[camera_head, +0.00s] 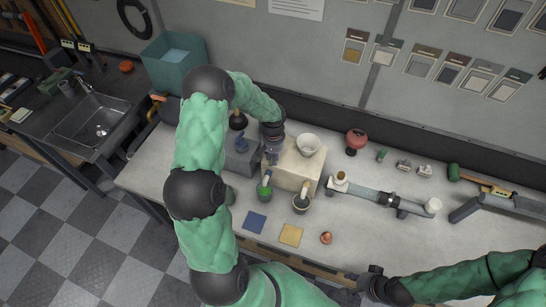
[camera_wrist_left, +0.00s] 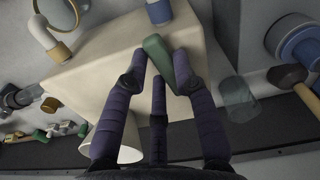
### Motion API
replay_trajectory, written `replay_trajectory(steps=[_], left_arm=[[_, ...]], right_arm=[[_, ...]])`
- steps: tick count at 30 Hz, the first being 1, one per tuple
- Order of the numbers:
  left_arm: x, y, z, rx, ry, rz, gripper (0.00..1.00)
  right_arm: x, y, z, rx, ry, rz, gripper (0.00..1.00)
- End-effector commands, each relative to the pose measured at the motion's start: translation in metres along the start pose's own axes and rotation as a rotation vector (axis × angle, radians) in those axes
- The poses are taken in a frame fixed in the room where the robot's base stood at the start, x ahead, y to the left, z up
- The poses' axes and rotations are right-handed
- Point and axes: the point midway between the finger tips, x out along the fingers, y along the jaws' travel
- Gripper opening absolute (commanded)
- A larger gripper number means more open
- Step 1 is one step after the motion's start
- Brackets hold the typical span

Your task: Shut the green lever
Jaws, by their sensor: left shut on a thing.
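The green lever (camera_wrist_left: 160,60) shows in the left wrist view at the edge of a cream block (camera_wrist_left: 100,65). My left gripper (camera_wrist_left: 160,76) has its dark fingers on both sides of the lever and is shut on it. In the head view the left gripper (camera_head: 272,156) is at the left side of the cream block (camera_head: 290,182), and hides the lever there. My right gripper (camera_head: 372,284) is at the bottom of the head view, away from the block; its fingers are too small to read.
A green-topped pot (camera_head: 265,190) and another small pot (camera_head: 302,202) stand in front. A grey pipe (camera_head: 372,193) lies to the right. Blue (camera_head: 255,222) and yellow (camera_head: 291,235) cloths lie flat on the bench. A plunger (camera_wrist_left: 290,77) shows at the right.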

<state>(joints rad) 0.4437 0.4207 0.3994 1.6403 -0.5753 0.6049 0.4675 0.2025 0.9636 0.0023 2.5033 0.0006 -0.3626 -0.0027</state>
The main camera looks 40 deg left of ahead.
Motion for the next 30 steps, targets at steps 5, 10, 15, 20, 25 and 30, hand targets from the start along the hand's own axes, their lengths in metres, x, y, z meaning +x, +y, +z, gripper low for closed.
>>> replay_trajectory(steps=[5, 10, 15, 20, 25, 30], left_arm=[[0.003, 0.004, -0.001, -0.101, 0.002, 0.0, 0.0], [0.004, 0.009, -0.003, -0.245, 0.002, 0.0, 0.0], [0.004, 0.014, -0.005, -0.409, 0.001, 0.0, 0.0], [0.004, 0.019, -0.009, -0.56, 0.001, 0.0, 0.0], [0.003, 0.023, -0.013, -0.722, 0.001, 0.001, 0.0], [0.003, 0.027, -0.018, -0.882, 0.0, 0.001, 0.0]], right_arm=[[0.016, 0.006, -0.001, 0.0, 0.0, 0.0, 0.4], [0.033, 0.012, -0.001, 0.0, 0.0, 0.0, 0.4], [0.049, 0.017, -0.002, 0.0, 0.0, 0.0, 0.4], [0.061, 0.022, -0.002, 0.0, 0.0, 0.0, 0.4], [0.072, 0.026, -0.003, 0.0, 0.0, 0.0, 0.4], [0.082, 0.029, -0.003, 0.0, 0.0, 0.0, 0.4]])
